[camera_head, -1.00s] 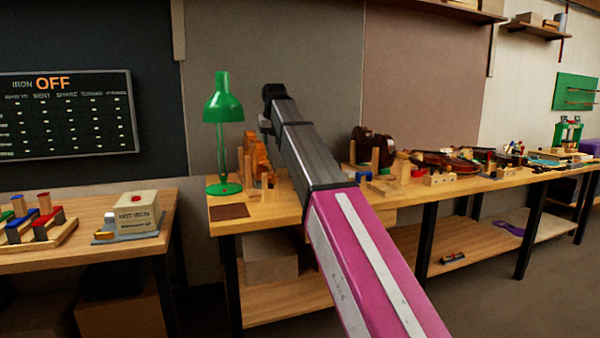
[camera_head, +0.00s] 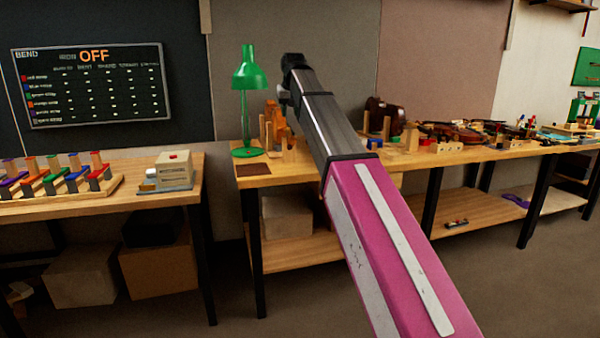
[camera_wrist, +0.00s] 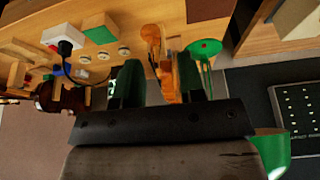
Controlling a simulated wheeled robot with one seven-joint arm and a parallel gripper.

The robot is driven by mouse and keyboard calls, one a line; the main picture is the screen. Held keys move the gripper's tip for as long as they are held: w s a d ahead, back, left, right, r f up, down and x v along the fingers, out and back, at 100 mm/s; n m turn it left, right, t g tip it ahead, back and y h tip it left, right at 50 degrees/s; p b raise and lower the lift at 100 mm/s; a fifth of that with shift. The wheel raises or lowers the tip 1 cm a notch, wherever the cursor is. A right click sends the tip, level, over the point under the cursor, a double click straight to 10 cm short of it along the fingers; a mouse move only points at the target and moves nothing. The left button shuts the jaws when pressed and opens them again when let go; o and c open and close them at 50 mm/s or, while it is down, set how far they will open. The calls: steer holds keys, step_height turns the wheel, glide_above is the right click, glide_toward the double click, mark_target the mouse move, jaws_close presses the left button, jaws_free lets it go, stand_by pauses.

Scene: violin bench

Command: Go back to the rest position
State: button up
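My arm reaches up and forward across the middle of the head view. My gripper (camera_head: 288,80) is at its far end, small and dark, above the middle bench and to the right of the green lamp (camera_head: 250,75). In the wrist view two dark green fingers of my gripper (camera_wrist: 160,83) stand apart. Nothing is visibly held between them; orange-brown wooden parts (camera_wrist: 153,40) show beyond and between the fingers. The wrist picture is roughly upside down, with the lamp (camera_wrist: 203,48) right of the fingers.
The middle bench (camera_head: 256,182) carries wooden parts and violins (camera_head: 455,132). A left bench (camera_head: 120,206) holds coloured clamp-like blocks (camera_head: 55,178) and a white iron box (camera_head: 173,167). A board (camera_head: 90,85) reads OFF. The floor (camera_head: 500,270) at right is clear.

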steer(key=s+d+f+g, duration=0.1)
steer(key=s+d+f, duration=0.25)
steer(key=f, duration=0.75)
steer(key=s+d+f+m, duration=0.15)
steer(key=d+f, duration=0.35)
steer(key=f, duration=0.6)
steer(key=s+d+f+g, duration=0.1)
steer(key=s+d+f, duration=0.25)
steer(key=f, duration=0.85)
steer(key=s+d+f+g, duration=0.1)
steer(key=s+d+f, duration=0.4)
steer(key=s+f, duration=0.5)
steer(key=s+d+f+m+g+h, duration=0.1)
steer(key=s+d+f, duration=0.4)
steer(key=s+f, duration=0.6)
step_height(320, 180, down, 3)
steer(key=shift+s+d+r, duration=0.1)
steer(key=shift+s+d, duration=0.1)
steer(key=shift+d, duration=0.1)
steer(key=shift+c, duration=0.4)
